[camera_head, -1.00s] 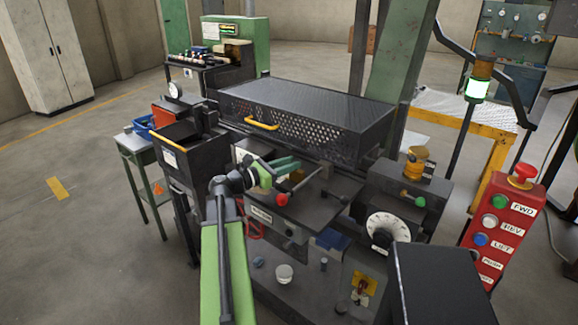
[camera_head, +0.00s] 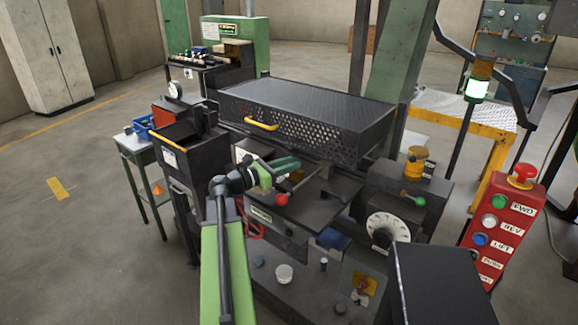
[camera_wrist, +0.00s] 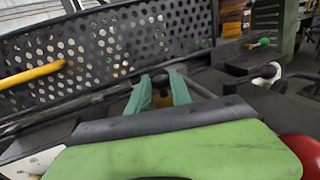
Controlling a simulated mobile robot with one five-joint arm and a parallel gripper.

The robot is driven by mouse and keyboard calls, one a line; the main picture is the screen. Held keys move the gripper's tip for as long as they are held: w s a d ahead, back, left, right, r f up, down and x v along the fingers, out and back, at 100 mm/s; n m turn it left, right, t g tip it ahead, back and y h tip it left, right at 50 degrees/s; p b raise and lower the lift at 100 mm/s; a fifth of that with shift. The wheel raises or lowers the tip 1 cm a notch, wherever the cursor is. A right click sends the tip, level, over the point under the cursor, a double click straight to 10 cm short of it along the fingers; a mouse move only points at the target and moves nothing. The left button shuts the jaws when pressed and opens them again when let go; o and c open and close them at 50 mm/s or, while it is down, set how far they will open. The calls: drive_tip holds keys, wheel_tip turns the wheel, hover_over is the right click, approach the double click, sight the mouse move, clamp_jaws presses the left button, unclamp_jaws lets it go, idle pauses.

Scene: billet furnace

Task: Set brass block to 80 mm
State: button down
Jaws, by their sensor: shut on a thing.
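My gripper (camera_head: 286,164) reaches over the dark machine bed in front of the mesh guard in the head view. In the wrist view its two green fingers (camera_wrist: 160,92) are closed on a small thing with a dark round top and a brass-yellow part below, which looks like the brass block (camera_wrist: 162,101). No readable 80 mm mark shows in either view.
The perforated guard (camera_head: 300,110) with its yellow handle (camera_head: 262,125) stands just behind my gripper. A red ball knob (camera_head: 282,200) lies close below it. A green-knobbed lever (camera_head: 418,201) and white dial (camera_head: 385,227) are to the right. A red button box (camera_head: 500,225) stands farther right.

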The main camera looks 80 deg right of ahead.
drive_tip(key=shift+w, duration=0.1)
drive_tip(key=shift+w+a, duration=0.2)
drive_tip(key=shift+a, duration=0.1)
drive_tip(key=c, duration=1.1)
unclamp_jaws()
drive_tip(key=shift+c, duration=0.2)
drive_tip(key=v, duration=1.7)
drive_tip(key=shift+a, duration=0.25)
drive_tip(key=shift+w, duration=0.1)
